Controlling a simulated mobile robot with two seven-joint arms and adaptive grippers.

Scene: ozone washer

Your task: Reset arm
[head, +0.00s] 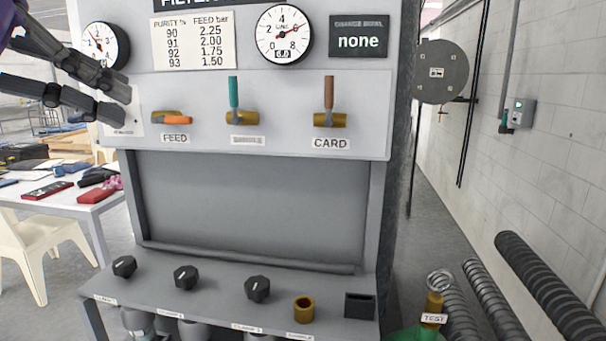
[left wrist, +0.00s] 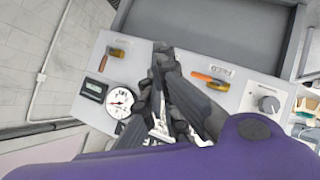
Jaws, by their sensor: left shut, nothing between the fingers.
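My left gripper (head: 127,106) reaches in from the upper left of the head view. It is shut and holds nothing. Its fingertips are in front of the left end of the grey valve panel (head: 285,88), left of the orange FEED lever (head: 178,119); I cannot tell whether they touch the panel. The FEED lever lies sideways, while the teal middle lever (head: 233,92) and brown CARD lever (head: 328,92) stand upright. In the left wrist view the fingers cover part of the panel, with the FEED lever (left wrist: 208,78) to their right. My right gripper is not in view.
Gauges (head: 283,34) and a display reading "none" (head: 358,41) sit above the levers. Black knobs (head: 186,277) and a brass socket (head: 304,309) are on the lower ledge. A cluttered white table (head: 85,206) stands left. Ribbed cylinders (head: 545,285) stand right.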

